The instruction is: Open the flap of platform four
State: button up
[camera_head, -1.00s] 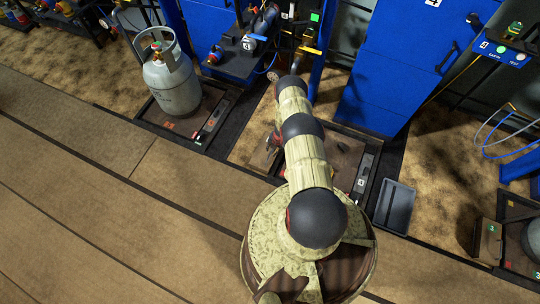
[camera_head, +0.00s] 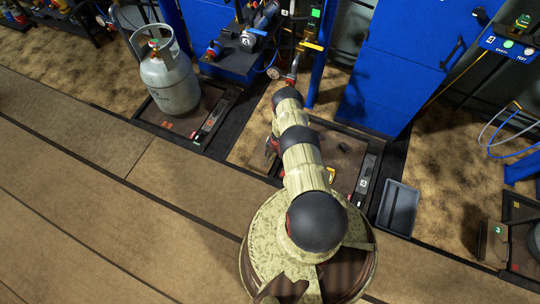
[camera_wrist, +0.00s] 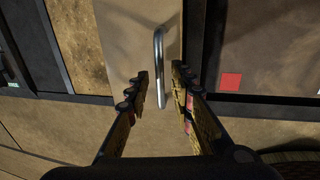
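Platform four (camera_head: 347,150) is a dark low tray on the floor behind my arm, with a small label by its right edge. In the wrist view a tan flap panel (camera_wrist: 122,42) carries an upright metal bar handle (camera_wrist: 160,62). My gripper (camera_wrist: 160,72) is open, with one finger on each side of the handle's lower part. Contact between fingers and handle cannot be told. In the head view my arm hides most of the flap and the gripper.
A dark plate with a red square (camera_wrist: 231,81) lies right of the flap. A grey gas cylinder (camera_head: 168,80) stands on the platform to the left. Blue cabinets (camera_head: 385,85) rise behind. A grey tray (camera_head: 398,207) lies to the right. The front floor is clear.

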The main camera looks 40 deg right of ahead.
grip_shut()
dwell(0.7)
